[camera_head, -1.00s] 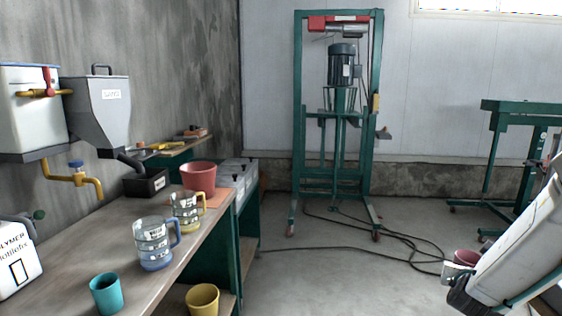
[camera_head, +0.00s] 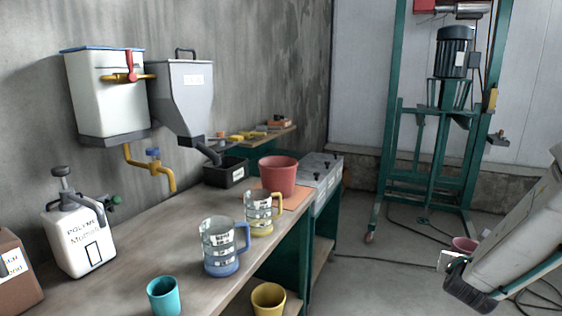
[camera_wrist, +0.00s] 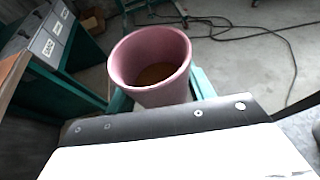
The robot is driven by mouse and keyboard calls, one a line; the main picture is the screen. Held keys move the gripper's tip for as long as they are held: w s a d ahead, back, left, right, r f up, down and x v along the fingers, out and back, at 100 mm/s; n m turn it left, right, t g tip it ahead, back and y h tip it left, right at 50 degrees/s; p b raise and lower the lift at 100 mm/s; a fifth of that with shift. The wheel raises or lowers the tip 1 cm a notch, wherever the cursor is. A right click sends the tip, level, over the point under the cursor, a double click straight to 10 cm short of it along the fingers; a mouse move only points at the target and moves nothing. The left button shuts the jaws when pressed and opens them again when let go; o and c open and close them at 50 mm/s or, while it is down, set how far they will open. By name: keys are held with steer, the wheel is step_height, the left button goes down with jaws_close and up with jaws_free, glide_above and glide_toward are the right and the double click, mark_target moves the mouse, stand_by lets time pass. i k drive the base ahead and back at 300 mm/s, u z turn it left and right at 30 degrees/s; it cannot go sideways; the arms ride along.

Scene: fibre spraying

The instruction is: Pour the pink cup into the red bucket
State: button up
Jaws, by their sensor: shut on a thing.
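The pink cup (camera_wrist: 151,64) is held upright in my gripper (camera_wrist: 155,95) in the wrist view, with some brown contents low inside it. In the head view the pink cup (camera_head: 463,245) shows only in part behind my arm at the right. My gripper (camera_head: 446,260) is shut on it, over the floor, well to the right of the workbench. The red bucket (camera_head: 278,177) stands upright on the far part of the workbench, on an orange mat. The inside of the bucket cannot be seen well.
The workbench (camera_head: 140,262) carries a blue jug (camera_head: 221,256), a yellow jug (camera_head: 258,217), a teal cup (camera_head: 163,297) and a white canister (camera_head: 82,240). A yellow cup (camera_head: 268,299) stands on the lower shelf. A green mixer stand (camera_head: 384,180) and cables are beyond.

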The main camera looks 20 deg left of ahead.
mark_target(277, 173)
steer(key=u, duration=0.45)
steer(key=i, duration=0.55)
steer(key=u, duration=0.45)
